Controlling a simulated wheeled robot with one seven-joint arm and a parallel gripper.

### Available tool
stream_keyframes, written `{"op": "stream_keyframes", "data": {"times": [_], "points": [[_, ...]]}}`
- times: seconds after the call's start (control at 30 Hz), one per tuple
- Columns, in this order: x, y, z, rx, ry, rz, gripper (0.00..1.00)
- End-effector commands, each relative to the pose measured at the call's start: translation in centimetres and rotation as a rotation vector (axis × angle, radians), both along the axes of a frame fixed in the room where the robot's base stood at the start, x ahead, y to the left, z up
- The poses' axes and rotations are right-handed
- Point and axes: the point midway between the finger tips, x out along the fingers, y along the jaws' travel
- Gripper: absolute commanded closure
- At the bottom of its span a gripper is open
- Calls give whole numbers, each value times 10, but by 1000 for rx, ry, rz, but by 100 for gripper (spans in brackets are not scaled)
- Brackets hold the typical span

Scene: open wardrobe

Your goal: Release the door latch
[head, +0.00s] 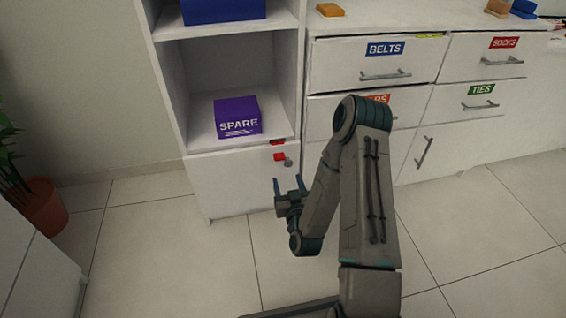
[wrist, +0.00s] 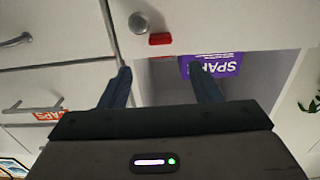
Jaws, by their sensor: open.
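The cabinet door (head: 235,180) is the white panel under the open shelf, and it looks closed. A small red latch piece (head: 279,157) sits at its upper right, beside a round grey knob (head: 288,163). A second red piece (head: 277,142) is on the frame edge just above. In the wrist view one red piece (wrist: 160,39) and the knob (wrist: 139,22) show beyond the fingers. My gripper (head: 288,180) is open and empty, in front of the door just below the latch. Its fingers (wrist: 160,75) point toward the cabinet and appear apart from it.
A purple SPARE box (head: 238,116) stands on the shelf above the door. White drawers with handles, including BELTS (head: 385,76), are to the right. A potted plant (head: 45,205) stands at the left. The tiled floor (head: 150,250) before the cabinet is clear.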

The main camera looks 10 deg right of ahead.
Motion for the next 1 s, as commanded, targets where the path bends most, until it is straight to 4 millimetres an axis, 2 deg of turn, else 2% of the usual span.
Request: {"op": "stream_keyframes", "data": {"times": [0.2,0.43,0.6,0.9,0.93,1.0], "points": [[50,-1,-2,-1,-5,-2,43],[88,-2,-2,-1,-2,-4,43],[101,-3,-1,0,0,-4,43],[103,-3,0,0,1,-4,43],[103,-3,0,0,1,-4,45],[103,-3,0,0,1,-4,65]]}}
